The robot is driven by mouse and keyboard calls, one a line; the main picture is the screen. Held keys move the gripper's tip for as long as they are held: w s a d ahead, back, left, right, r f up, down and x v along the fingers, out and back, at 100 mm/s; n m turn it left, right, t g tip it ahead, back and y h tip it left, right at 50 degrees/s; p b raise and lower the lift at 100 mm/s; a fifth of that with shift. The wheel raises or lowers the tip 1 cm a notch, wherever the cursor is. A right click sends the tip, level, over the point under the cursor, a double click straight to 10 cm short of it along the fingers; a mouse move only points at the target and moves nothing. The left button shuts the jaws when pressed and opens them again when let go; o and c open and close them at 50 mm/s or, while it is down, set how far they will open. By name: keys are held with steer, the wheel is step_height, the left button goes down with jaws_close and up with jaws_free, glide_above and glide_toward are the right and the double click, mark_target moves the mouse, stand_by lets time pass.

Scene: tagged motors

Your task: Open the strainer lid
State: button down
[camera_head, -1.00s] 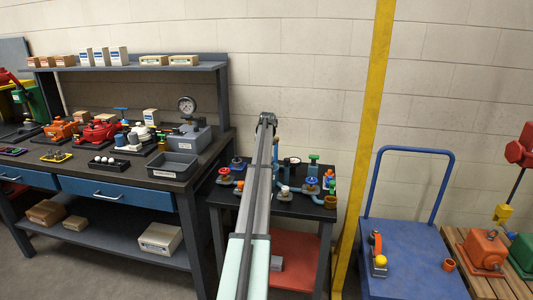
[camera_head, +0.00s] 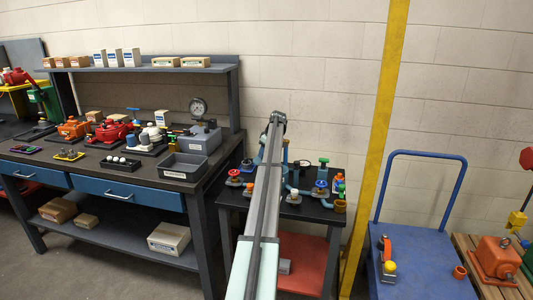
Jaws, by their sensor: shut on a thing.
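My gripper (camera_head: 277,118) is at the far end of my outstretched arm, which reaches toward the back of the small dark table (camera_head: 313,208). I see it from behind, so its fingertips and the thing between them are hidden. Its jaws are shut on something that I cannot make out. The strainer and its lid cannot be told apart for sure among the pipe fittings. A blue pipe (camera_head: 285,152) rises just beside the arm near the gripper. My arm covers the middle of the table.
Valves stand on the small table: a red one (camera_head: 234,175) left of my arm, a blue one (camera_head: 320,188) and a green-topped one (camera_head: 323,163) right. A workbench (camera_head: 150,178) stands left. A yellow post (camera_head: 376,150) and blue trolley (camera_head: 425,260) stand right.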

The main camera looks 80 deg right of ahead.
steer(key=shift+w+n, duration=0.15)
steer(key=shift+n, duration=0.25)
steer(key=shift+a, duration=0.1)
steer(key=c, duration=0.8)
jaws_free()
steer(key=v, duration=1.3)
steer(key=shift+r, duration=0.45)
